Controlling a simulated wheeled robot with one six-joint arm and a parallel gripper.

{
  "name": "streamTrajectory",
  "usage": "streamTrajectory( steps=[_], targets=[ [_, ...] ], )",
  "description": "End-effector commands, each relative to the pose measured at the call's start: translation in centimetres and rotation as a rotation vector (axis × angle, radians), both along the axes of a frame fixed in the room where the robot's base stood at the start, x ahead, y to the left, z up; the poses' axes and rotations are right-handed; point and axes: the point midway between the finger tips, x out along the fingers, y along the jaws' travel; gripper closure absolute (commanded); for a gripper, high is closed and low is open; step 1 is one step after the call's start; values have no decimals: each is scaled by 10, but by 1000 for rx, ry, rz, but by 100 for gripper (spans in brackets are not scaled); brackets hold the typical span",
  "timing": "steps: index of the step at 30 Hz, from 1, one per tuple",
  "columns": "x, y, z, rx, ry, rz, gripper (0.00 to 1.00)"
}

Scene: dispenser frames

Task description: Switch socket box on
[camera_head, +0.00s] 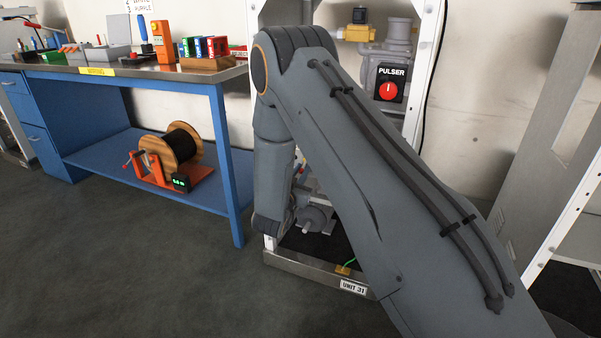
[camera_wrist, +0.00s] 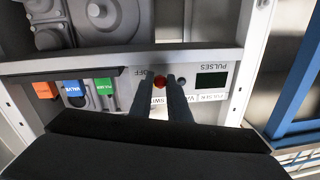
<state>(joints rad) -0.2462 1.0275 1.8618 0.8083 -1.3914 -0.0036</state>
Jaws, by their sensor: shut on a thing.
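In the wrist view, which appears upside down, a light grey panel (camera_wrist: 222,66) carries a small red knob (camera_wrist: 160,82) beside an "OFF" label. A "SWITCH" label is partly covered by my fingers. My gripper (camera_wrist: 160,85) has one finger on each side of the red knob and is shut on it. The fingers hide the knob's edges, so its turn position cannot be told. In the head view my arm covers the panel and gripper. No part is clearly named as the socket box.
On the panel are a dark "PULSES" display (camera_wrist: 211,80) and orange (camera_wrist: 45,90), blue (camera_wrist: 73,88) and green (camera_wrist: 104,88) parts. A red "PULSER" button (camera_head: 388,90) sits higher on the white frame. A blue bench (camera_head: 150,73) with a cable reel (camera_head: 178,147) stands left. Open floor lies in front.

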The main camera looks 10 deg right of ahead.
Motion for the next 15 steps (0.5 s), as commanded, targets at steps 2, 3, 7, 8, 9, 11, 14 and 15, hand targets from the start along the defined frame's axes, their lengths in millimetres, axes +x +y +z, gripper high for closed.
streamTrajectory(
  steps=[2, 3, 7, 8, 9, 11, 14, 15],
  targets=[
    [0, 1, 2, 5, 7, 4, 100],
    [0, 2, 3, 10, 13, 4, 100],
    [-1, 2, 7, 34, 47, 5, 100],
    [-1, 2, 9, 43, 57, 6, 100],
    [-1, 2, 10, 54, 74, 5, 100],
    [-2, 2, 13, 76, 102, 4, 100],
    [-3, 3, 17, 117, 157, 6, 100],
    [-3, 3, 19, 134, 182, 6, 100]
  ],
)
